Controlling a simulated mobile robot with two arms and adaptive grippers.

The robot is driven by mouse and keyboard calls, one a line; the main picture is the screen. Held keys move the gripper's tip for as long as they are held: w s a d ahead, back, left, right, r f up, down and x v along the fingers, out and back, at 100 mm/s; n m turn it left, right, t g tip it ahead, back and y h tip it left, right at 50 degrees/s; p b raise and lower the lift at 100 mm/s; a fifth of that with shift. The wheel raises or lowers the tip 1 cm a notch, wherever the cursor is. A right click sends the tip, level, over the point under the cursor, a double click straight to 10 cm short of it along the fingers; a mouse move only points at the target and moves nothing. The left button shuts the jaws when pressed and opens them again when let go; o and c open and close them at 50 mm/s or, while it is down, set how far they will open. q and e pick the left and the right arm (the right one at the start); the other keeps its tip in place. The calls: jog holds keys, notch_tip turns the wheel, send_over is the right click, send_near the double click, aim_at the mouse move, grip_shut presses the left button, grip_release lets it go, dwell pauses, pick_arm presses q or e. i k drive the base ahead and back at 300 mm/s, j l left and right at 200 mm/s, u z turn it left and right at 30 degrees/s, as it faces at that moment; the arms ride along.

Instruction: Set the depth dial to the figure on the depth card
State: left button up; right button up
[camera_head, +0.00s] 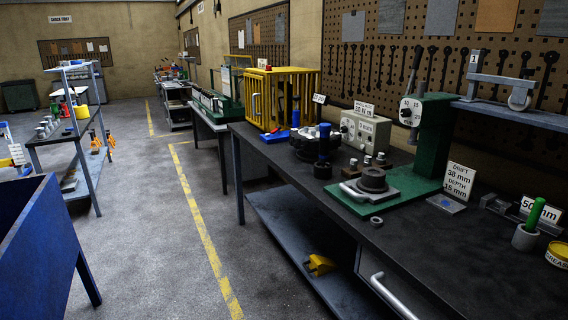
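The depth card (456,186) stands upright on a small base on the dark workbench, reading "DRIFT 38 mm DEPTH 15 mm". A white round dial (410,111) with dark figures sits on the head of the green press (434,137); it looks like the depth dial. Its setting is too small to read surely. A dark round part (373,180) sits on the green press base (407,183). Neither of my grippers shows in this view.
The workbench (470,270) has free room at its front right. A beige box with knobs (365,133) and a yellow cage (268,97) stand further left. A grease tin (557,254) and a cup with a green-handled tool (525,238) stand at right. A shelf (510,112) overhangs behind.

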aim_at(405, 112)
jog(key=i+j+u, duration=0.2)
jog(key=i, duration=0.4)
jog(key=i+u, duration=0.15)
jog(key=i, duration=0.4)
